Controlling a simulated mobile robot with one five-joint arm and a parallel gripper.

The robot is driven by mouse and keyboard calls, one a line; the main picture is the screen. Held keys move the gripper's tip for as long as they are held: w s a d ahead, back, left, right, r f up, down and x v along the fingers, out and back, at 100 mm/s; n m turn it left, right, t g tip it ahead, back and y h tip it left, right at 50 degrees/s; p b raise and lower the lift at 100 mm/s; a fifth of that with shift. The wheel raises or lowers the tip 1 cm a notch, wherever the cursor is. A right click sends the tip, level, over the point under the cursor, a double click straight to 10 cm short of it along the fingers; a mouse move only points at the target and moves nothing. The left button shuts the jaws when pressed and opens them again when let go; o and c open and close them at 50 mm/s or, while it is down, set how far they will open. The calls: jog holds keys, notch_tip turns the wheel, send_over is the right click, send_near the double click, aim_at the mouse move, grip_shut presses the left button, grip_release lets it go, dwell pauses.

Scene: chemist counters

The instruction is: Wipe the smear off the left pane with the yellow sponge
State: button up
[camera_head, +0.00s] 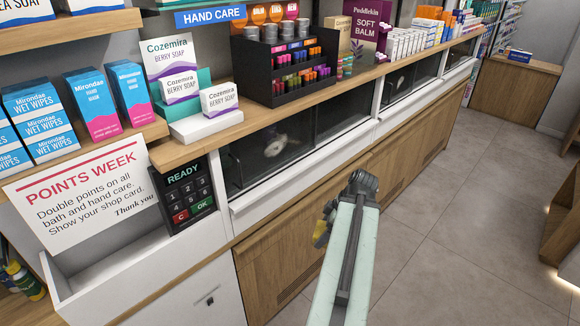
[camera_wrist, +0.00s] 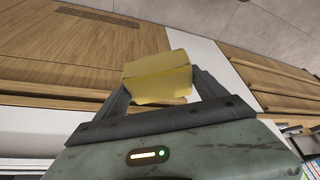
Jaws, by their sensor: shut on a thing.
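My gripper (camera_head: 328,222) is shut on the yellow sponge (camera_head: 319,234), in front of the wooden cabinet front and apart from the glass in the picture. In the wrist view the sponge (camera_wrist: 158,78) sits between the two fingers of my gripper (camera_wrist: 160,92). The left pane (camera_head: 240,165) is dark glass below the counter top, up and left of my gripper. A pale whitish smear (camera_head: 275,146) shows on it. No glass shows clearly in the wrist view.
A keypad (camera_head: 187,194) and a POINTS WEEK sign (camera_head: 85,195) stand left of the pane. A white ledge (camera_head: 300,175) runs under the glass. Soap boxes (camera_head: 219,99) and a black rack (camera_head: 285,75) crowd the counter. The floor (camera_head: 450,240) is clear.

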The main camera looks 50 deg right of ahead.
jog(key=w+n+t+b, duration=0.1)
jog(key=w+t+b, duration=0.1)
jog(key=w, duration=0.3)
jog(key=n+t+y+b, duration=0.3)
jog(key=n+t+b, duration=0.4)
jog(key=t, duration=0.7)
send_near(262, 150)
jog(key=s+a+r, duration=0.1)
jog(key=s+a, duration=0.1)
jog(key=s, duration=0.1)
jog(key=w, duration=0.6)
jog(key=shift+w+m+b, duration=0.2)
jog(key=shift+m+b, duration=0.1)
jog(key=shift+b, duration=0.05)
jog(key=shift+w+d, duration=0.2)
jog(key=shift+w, duration=0.8)
jog(key=shift+d, duration=0.1)
